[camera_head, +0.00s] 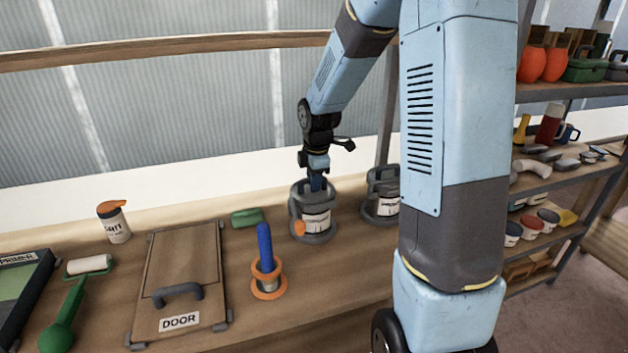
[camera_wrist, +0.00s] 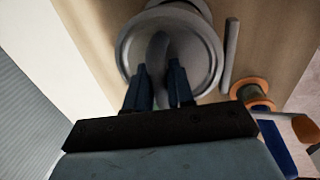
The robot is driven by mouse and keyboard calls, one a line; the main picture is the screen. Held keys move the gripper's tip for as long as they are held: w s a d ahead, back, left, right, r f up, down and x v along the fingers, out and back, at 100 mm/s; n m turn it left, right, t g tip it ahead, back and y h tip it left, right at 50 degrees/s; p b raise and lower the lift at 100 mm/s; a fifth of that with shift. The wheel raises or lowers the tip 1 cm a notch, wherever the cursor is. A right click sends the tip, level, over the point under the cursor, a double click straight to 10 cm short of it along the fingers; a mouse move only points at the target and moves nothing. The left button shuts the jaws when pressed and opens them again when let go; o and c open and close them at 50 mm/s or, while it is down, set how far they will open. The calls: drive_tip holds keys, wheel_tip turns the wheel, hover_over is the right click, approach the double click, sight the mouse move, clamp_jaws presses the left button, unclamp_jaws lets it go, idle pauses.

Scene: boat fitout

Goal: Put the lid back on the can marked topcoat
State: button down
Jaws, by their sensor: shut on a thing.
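My gripper (camera_head: 317,183) points down at a can (camera_head: 316,222) with a white label, too small to read for sure. In the wrist view my gripper (camera_wrist: 158,78) has its fingers on either side of a dark bar handle on a round grey lid (camera_wrist: 203,61), and is shut on it. The lid is over or on the can; I cannot tell whether it is seated. A second can (camera_head: 384,207) with a white label and grey handle stands to the right. Its label is partly hidden by my arm.
Left on the bench are a board marked DOOR (camera_head: 183,245), a blue-handled tool (camera_head: 265,250) in an orange-rimmed holder, a white bottle with an orange top (camera_head: 115,223), a green block (camera_head: 247,217) and a roller (camera_head: 88,264). Shelves of goods (camera_head: 560,175) stand at the right.

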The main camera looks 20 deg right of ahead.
drive_tip(key=shift+c, duration=2.1)
unclamp_jaws()
drive_tip(key=shift+s, duration=0.1)
drive_tip(key=shift+r, duration=3.55)
